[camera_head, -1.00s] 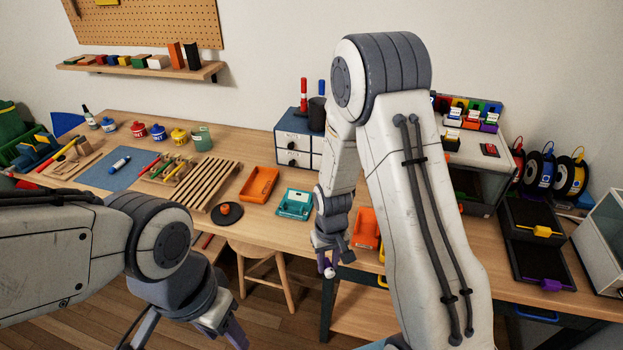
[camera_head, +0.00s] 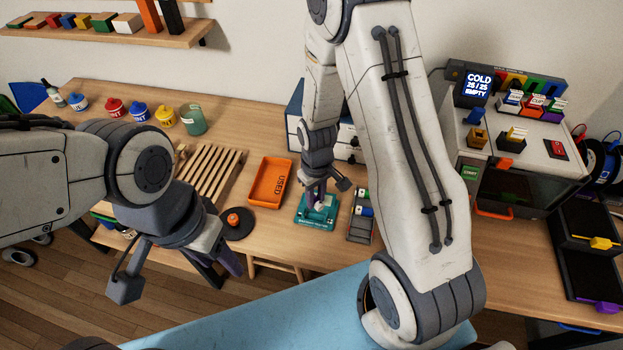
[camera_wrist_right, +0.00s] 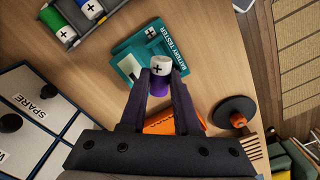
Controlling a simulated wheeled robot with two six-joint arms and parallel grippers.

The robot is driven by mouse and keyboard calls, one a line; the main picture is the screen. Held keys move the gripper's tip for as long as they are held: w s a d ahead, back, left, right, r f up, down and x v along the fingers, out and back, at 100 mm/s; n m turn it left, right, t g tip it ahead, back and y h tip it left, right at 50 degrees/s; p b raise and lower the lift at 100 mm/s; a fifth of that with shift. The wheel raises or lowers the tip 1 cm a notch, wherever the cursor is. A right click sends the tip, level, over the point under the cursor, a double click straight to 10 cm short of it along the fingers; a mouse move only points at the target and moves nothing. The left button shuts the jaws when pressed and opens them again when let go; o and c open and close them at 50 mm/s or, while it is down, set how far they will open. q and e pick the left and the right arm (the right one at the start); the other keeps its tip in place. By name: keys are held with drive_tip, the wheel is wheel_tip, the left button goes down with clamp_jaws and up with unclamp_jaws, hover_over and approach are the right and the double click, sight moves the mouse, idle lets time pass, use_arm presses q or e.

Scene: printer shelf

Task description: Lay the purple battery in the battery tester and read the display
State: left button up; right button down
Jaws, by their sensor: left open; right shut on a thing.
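The purple battery (camera_wrist_right: 159,87) has a white end with a plus sign. My right gripper (camera_wrist_right: 160,92) is shut on it, with a finger on either side. In the head view, my right gripper (camera_head: 317,190) is above the teal battery tester (camera_head: 304,220), which stands on the table. The tester also shows in the right wrist view (camera_wrist_right: 128,52), lettered BATTERY TESTER, with a pale blank-looking display panel (camera_wrist_right: 133,69). The battery overlaps the tester; I cannot tell whether they touch. My left gripper (camera_head: 231,262) is open and empty in front of the table edge.
An orange USED tray (camera_head: 268,182) is left of the tester. A grey tray (camera_head: 359,235) with several batteries is close on its right. A black round stand (camera_head: 238,224) with an orange knob is left. Blue-grey drawers (camera_wrist_right: 34,100) stand behind. A printer screen (camera_head: 478,86) reads COLD 25/25 EMPTY.

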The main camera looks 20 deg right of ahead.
drive_tip(key=n, duration=0.1)
drive_tip(key=r+n+p, duration=0.2)
drive_tip(key=n, duration=0.1)
drive_tip(key=shift+s+a+r, duration=0.1)
drive_tip(key=shift+s+r, duration=0.15)
drive_tip(key=n, duration=0.1)
drive_tip(key=n+p, duration=0.1)
drive_tip(key=shift+s+r+n, duration=0.1)
drive_tip(key=shift+r+n, duration=0.1)
drive_tip(key=shift+n, duration=0.2)
drive_tip(key=shift+a+n, duration=0.1)
drive_tip(key=shift+n, duration=0.2)
use_arm(q)
wheel_tip(320, 180, up, 5)
drive_tip(key=shift+f, duration=0.2)
use_arm(e)
drive_tip(key=shift+s+f, duration=0.1)
use_arm(q)
drive_tip(key=shift+f+b, duration=1.85)
drive_tip(key=shift+f, duration=0.1)
use_arm(e)
drive_tip(key=shift+f, duration=2.45)
use_arm(q)
drive_tip(key=shift+f, duration=0.1)
use_arm(e)
drive_tip(key=shift+f, duration=0.1)
